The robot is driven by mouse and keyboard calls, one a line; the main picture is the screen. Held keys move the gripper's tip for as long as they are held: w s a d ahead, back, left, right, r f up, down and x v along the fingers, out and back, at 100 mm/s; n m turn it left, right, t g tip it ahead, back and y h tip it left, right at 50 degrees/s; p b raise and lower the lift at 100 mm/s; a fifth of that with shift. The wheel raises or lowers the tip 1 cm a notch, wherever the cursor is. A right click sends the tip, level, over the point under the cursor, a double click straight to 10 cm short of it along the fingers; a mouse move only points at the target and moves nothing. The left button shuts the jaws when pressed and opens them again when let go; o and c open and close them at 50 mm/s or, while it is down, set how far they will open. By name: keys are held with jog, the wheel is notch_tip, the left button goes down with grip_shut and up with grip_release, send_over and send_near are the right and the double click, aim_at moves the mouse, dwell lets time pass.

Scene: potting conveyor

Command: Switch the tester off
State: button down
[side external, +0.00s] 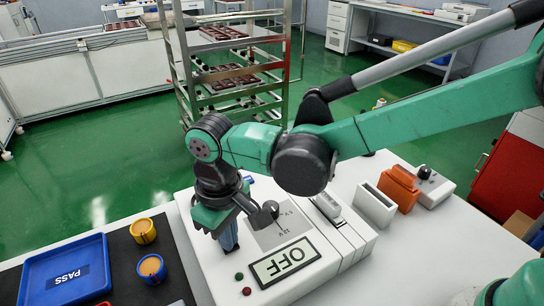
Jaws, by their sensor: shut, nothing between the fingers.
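The tester (335,262) is a wide white box on the bench. Its framed display (286,262) reads OFF, seen at an angle. A small green button or lamp (239,276) and a red one (247,291) sit left of the display. A dark round knob or lever end (264,214) stands by a grey printed panel (290,226) on its top. My gripper (229,240) points down over the tester's left part, just left of the knob. It is shut. Dark blue shows at its lower end; its fingertips and any contact there cannot be made out clearly.
A white slotted block (373,206), an orange block (398,188) and a small knobbed box (433,187) stand right. A metal rack (176,62) stands behind.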

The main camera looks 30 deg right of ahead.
jog(key=shift+r, duration=3.55)
jog(key=shift+d, duration=0.25)
jog(key=s+d+m+t, duration=0.2)
jog(key=d+m+t, duration=0.1)
jog(key=d, duration=0.8)
jog(key=s+d+m+t, duration=0.2)
jog(key=d+m+t, duration=0.1)
jog(key=d, duration=0.9)
jog(key=shift+d+r+t, duration=0.2)
jog(key=shift+d+t, duration=0.05)
jog(key=shift+t, duration=0.25)
jog(key=shift+s, duration=0.1)
